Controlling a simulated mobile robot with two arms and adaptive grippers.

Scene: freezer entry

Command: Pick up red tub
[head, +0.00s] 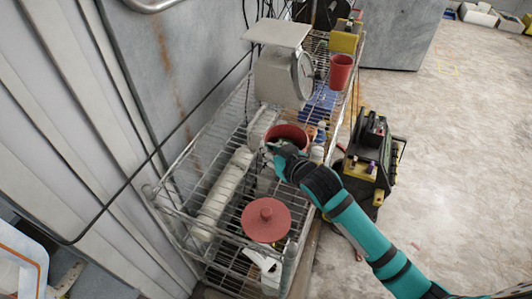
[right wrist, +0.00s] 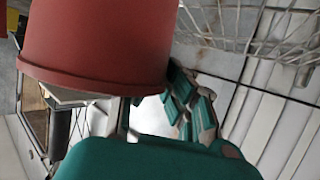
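The red tub (head: 288,132) is in the middle of the wire rack in the head view, with its open top facing up. In the right wrist view the tub (right wrist: 100,40) fills the upper left, very close to the camera. My right gripper (head: 276,158) is at the tub's near side, by its rim. In the right wrist view its fingers (right wrist: 155,110) are at the tub's edge, one beside it and one partly hidden behind it. I cannot tell whether they are closed on the wall. My left gripper is not in view.
A grey scale (head: 285,75) and a red cup (head: 341,72) stand at the far end. A long pale roll (head: 222,195) lies left of the tub. A dark machine (head: 370,155) stands right of the rack.

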